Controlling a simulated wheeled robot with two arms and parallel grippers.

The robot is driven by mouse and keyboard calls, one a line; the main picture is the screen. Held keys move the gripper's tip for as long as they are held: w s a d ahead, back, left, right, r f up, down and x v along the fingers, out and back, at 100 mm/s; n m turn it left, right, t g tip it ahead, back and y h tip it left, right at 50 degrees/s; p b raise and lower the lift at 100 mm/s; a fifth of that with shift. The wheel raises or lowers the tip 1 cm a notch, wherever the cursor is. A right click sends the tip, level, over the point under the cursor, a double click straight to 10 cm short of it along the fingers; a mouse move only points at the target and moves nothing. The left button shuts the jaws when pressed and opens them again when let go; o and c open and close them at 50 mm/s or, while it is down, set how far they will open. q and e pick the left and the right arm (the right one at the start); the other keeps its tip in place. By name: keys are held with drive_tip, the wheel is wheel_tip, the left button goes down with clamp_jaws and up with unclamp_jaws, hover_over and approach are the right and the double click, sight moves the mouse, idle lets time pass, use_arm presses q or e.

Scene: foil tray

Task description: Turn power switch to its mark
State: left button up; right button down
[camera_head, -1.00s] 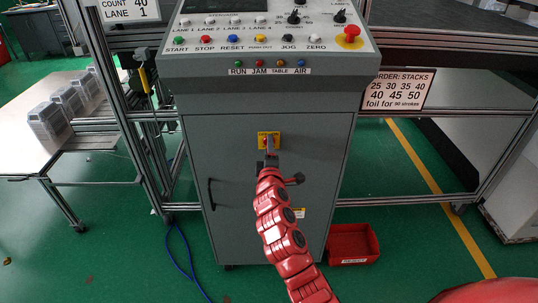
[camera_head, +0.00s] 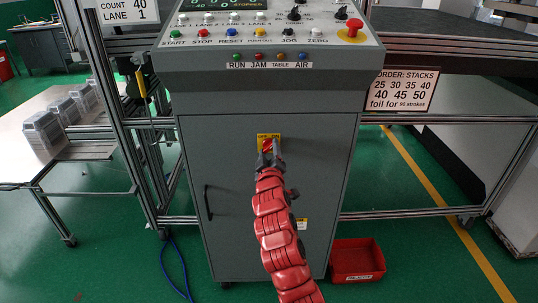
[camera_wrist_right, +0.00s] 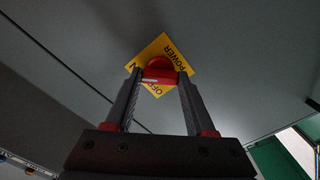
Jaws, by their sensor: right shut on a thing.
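The power switch is a red knob (camera_head: 268,146) on a yellow plate (camera_head: 262,137) on the front of the grey cabinet. The plate reads OFF on the left and ON on the right. My right gripper (camera_head: 271,155) covers part of the knob from the front and below. In the right wrist view, both fingers of the gripper (camera_wrist_right: 160,80) stand at either side of the red knob's grip (camera_wrist_right: 160,73), shut on it. The plate (camera_wrist_right: 175,52) shows POWER and OFF there; ON is mostly hidden. My left gripper is out of view.
The control panel (camera_head: 270,49) above has several buttons, a red emergency knob (camera_head: 351,29) and a lit display (camera_head: 228,4) reading STOPPED. A red bin (camera_head: 357,260) sits on the floor at the right. Metal frames stand on both sides; a blue cable lies at the left.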

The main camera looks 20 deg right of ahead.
idle(0.5)
drive_tip(key=shift+c, duration=1.2)
unclamp_jaws()
drive_tip(key=p+v, duration=0.4)
drive_tip(key=v, duration=1.3)
drive_tip(key=shift+s, duration=0.2)
